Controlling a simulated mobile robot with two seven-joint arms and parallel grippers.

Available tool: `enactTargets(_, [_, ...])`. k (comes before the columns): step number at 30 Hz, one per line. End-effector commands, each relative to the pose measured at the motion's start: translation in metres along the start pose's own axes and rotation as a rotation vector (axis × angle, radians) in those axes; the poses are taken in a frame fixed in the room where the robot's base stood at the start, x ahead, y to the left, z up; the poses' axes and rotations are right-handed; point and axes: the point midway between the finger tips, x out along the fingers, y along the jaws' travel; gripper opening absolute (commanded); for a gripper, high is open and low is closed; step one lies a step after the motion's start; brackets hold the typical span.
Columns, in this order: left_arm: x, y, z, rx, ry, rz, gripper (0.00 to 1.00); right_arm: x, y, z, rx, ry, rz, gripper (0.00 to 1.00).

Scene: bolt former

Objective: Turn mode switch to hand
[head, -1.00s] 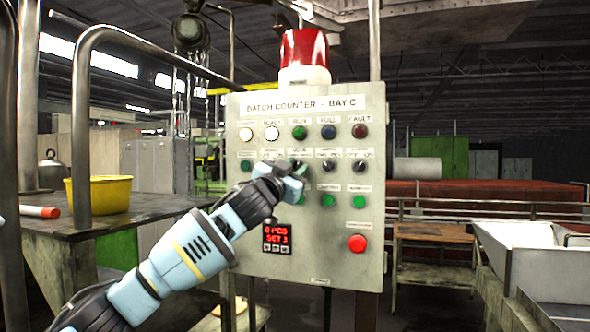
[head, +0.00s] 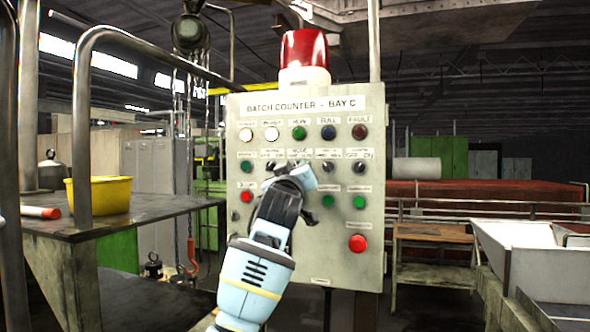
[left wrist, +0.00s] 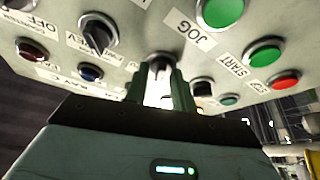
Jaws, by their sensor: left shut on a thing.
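The mode switch (left wrist: 158,62) is a round knob on the pale control panel (head: 330,265), in the middle column under the "MODE" label. In the left wrist view it sits between the green fingers of my left gripper (left wrist: 159,86), which is shut on it. In the head view my left gripper (head: 297,172) covers the knob and part of its label, so its pointing direction cannot be read. My left forearm comes up from below in front of the panel. My right gripper is in neither view.
Two black selector switches (head: 329,167) (head: 359,167) stand to the right. Green buttons (head: 359,202), a red start/stop-row button (head: 246,197) and a large red button (head: 357,243) are close by. A red beacon (head: 304,48) tops the panel. A table with a yellow bucket (head: 99,194) stands left.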

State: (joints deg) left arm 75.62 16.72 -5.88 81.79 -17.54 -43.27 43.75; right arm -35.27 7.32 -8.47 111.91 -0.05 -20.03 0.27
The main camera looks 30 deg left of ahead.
Motion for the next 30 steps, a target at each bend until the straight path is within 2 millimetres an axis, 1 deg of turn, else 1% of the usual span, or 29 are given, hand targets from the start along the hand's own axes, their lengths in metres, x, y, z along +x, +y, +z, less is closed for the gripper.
enactTargets(3, [0.0001, 0.0007, 0.0013, -0.062, -0.003, -0.025, 0.03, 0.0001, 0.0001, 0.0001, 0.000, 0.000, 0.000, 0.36])
enactTargets(9, [0.0002, 0.0007, 0.0006, -0.127, -0.001, -0.052, 0.03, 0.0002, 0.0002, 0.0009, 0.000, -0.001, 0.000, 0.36])
enactTargets(26, [0.0002, 0.0005, -0.0008, -0.156, 0.002, -0.064, 0.03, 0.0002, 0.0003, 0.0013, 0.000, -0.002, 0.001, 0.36])
enactTargets(27, [0.0002, 0.0005, -0.0009, -0.156, 0.002, -0.064, 0.27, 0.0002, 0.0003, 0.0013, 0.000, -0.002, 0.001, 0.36])
enactTargets(30, [0.0002, 0.0006, -0.0010, -0.156, 0.002, -0.064, 0.40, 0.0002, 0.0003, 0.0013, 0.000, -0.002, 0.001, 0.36])
